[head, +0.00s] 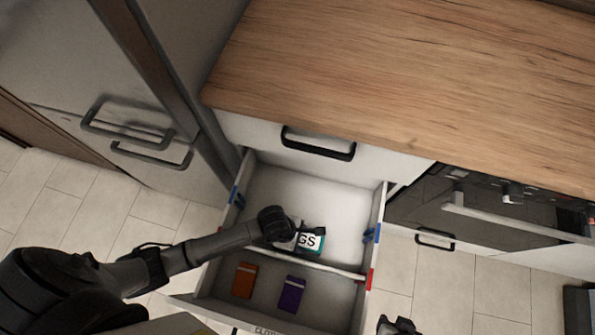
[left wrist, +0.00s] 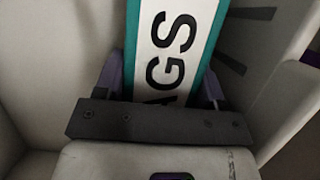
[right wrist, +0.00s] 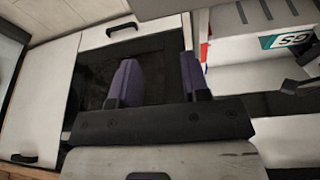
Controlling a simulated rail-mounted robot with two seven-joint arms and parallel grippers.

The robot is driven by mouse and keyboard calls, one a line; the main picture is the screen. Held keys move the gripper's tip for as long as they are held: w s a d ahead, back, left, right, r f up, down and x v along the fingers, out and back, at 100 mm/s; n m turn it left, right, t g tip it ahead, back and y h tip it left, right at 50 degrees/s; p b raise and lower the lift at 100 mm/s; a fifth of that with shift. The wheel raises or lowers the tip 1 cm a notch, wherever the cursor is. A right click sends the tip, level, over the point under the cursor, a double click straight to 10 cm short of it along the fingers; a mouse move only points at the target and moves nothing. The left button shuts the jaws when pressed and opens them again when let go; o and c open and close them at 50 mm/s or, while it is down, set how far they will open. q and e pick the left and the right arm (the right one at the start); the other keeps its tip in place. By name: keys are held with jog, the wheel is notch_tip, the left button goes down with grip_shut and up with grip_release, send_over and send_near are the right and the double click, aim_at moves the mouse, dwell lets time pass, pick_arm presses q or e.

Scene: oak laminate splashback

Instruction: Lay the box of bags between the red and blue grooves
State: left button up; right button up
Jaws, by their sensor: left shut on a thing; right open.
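The box of bags (head: 312,241) is white with teal edges and black letters, and it is inside the open drawer, behind the white divider (head: 335,271). My left gripper (head: 291,234) is shut on it; in the left wrist view the box (left wrist: 172,45) stands between the two fingers. The gripper hides part of the box, and I cannot tell whether it touches the drawer floor. Blue groove marks (head: 371,234) are on the side walls farther back, and a red mark (head: 369,279) is at the divider's right end. My right gripper (right wrist: 160,78) is open and empty, outside the drawer.
An orange box (head: 245,281) and a purple box (head: 292,294) lie in the front compartment. The rear compartment is otherwise bare. The wooden counter (head: 420,80) overhangs behind, with an oven (head: 490,215) to the right and a fridge (head: 110,90) to the left.

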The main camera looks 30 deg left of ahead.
pick_arm(q)
jog(key=o, duration=1.2)
jog(key=shift+c, duration=0.2)
jog(key=p+v, duration=0.5)
jog(key=v, duration=0.7)
jog(key=shift+a+r, duration=0.15)
jog(key=shift+s+a+r+p, duration=0.1)
jog(key=shift+a+r+p, duration=0.25)
jog(key=shift+r, duration=0.3)
jog(key=shift+d, duration=0.1)
jog(key=shift+d, duration=0.1)
